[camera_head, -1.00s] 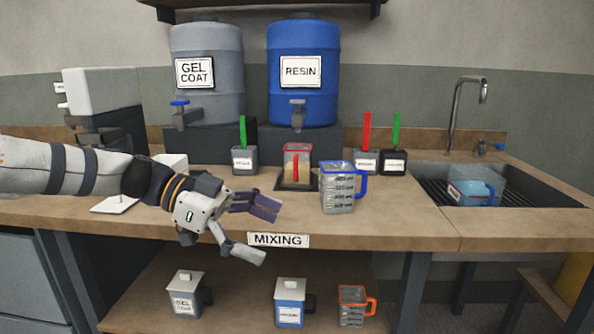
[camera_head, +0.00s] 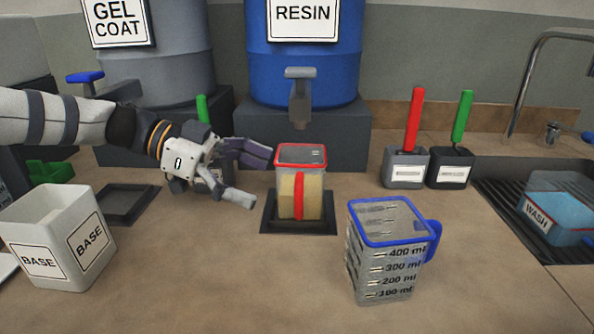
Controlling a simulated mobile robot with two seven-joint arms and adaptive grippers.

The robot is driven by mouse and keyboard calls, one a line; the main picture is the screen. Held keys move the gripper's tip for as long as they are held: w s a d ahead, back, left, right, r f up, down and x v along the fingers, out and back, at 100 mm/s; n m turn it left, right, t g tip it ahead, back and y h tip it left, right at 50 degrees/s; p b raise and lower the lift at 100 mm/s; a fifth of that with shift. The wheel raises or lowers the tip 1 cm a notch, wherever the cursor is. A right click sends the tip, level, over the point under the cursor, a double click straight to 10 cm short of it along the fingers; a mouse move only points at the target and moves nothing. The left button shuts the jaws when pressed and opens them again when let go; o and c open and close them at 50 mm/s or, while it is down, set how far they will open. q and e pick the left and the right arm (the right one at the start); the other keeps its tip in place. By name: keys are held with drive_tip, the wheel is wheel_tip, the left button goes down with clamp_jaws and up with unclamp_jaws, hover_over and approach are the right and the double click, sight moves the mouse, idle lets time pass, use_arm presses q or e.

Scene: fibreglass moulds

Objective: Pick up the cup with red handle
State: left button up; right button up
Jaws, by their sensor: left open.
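The cup with the red handle (camera_head: 312,200) stands upright on a dark square pad (camera_head: 270,224) below the resin tap. It is clear with a red rim, holds something pale yellow, and its red handle faces me. My left gripper (camera_head: 261,178) is open and empty, just left of the cup, with its fingers pointing right toward it. A small gap seems to separate the fingers from the cup. My right gripper is not in view.
A clear measuring cup with a blue handle (camera_head: 384,264) stands at front right. A white BASE container (camera_head: 58,238) is at front left. Red-handled (camera_head: 405,166) and green-handled (camera_head: 451,167) brush holders stand behind, beside the sink (camera_head: 505,193). The blue RESIN barrel (camera_head: 303,69) stands behind the cup.

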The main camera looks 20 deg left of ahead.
sight(300, 191)
use_arm(q)
drive_tip(key=x, duration=0.7)
drive_tip(key=shift+d, duration=0.25)
drive_tip(key=shift+r, duration=0.15)
drive_tip(key=c, duration=1.2)
